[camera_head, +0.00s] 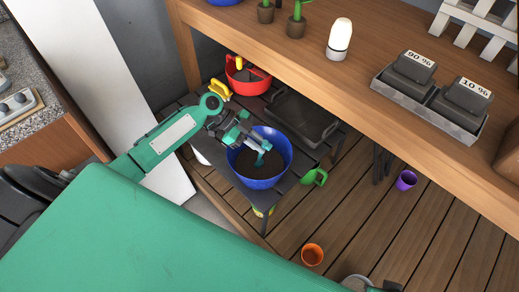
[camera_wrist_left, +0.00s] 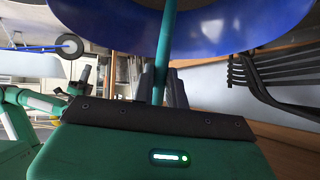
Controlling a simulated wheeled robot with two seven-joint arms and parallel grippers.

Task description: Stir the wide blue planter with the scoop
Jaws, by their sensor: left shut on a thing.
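The wide blue planter (camera_head: 286,165) stands on a dark slatted stand below the wooden bench, with dark soil (camera_head: 255,168) in it. My left gripper (camera_head: 254,146) is over the planter, reaching in from the upper left. It is shut on the teal scoop, whose handle (camera_wrist_left: 162,58) stands between the fingers (camera_wrist_left: 162,88) in the left wrist view. The scoop's lower part (camera_head: 264,156) points down at the soil; its tip is hard to make out. The planter's blue side (camera_wrist_left: 225,30) fills the top of the wrist view. My right gripper is not seen.
A red planter (camera_head: 255,84) with a yellow-handled tool and a dark tray (camera_head: 298,118) stand behind the planter. A green cup (camera_head: 315,178) is close at its right. Purple (camera_head: 406,180) and orange (camera_head: 312,254) pots stand on the slatted floor. The bench edge overhangs above.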

